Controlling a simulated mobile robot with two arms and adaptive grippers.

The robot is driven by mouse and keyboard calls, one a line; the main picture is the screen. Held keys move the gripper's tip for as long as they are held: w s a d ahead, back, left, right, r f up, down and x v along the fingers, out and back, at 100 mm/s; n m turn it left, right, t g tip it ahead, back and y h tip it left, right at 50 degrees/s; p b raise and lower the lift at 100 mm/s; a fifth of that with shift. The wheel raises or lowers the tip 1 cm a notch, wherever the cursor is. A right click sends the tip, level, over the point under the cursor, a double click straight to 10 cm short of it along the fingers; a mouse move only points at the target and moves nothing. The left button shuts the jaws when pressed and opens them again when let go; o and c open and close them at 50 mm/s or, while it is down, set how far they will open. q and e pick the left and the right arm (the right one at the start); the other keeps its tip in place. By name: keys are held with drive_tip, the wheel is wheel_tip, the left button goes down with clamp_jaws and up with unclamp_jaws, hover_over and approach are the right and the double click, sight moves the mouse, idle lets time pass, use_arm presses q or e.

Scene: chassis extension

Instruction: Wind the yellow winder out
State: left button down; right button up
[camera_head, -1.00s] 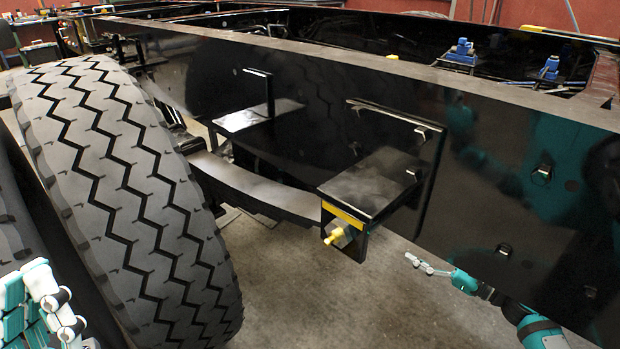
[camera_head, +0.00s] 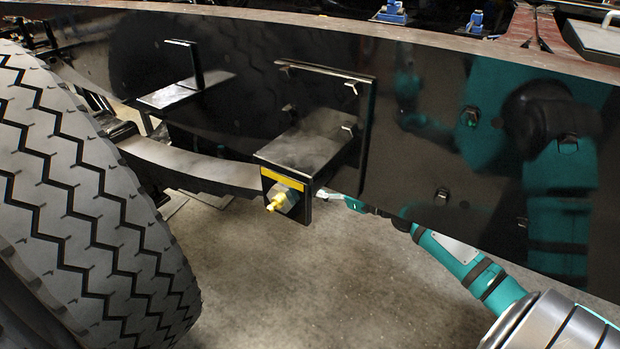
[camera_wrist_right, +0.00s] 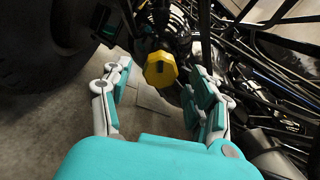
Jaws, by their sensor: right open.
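In the head view, a small yellow winder (camera_head: 277,201) sticks out of a grey hex nut on the end plate of a black bracket (camera_head: 310,135). My right gripper (camera_head: 333,196) is just right of the bracket, partly hidden by it. In the right wrist view, the right gripper (camera_wrist_right: 158,92) is open, with white and teal fingers to either side of a yellow faceted knob (camera_wrist_right: 160,70) with a dark slot. I cannot tell whether the fingers touch it, or whether it is the same yellow part. My left gripper is out of view.
A large tyre (camera_head: 80,200) fills the left. The long black chassis rail (camera_head: 440,120) runs across above my right arm and reflects me. Hoses and bars (camera_wrist_right: 270,80) crowd the right of the wrist view. Concrete floor (camera_head: 290,290) below is clear.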

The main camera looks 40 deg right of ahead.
drive_tip(key=shift+x, duration=1.65)
drive_tip(key=c, duration=1.2)
drive_tip(key=shift+o, duration=0.2)
drive_tip(key=shift+n, duration=0.4)
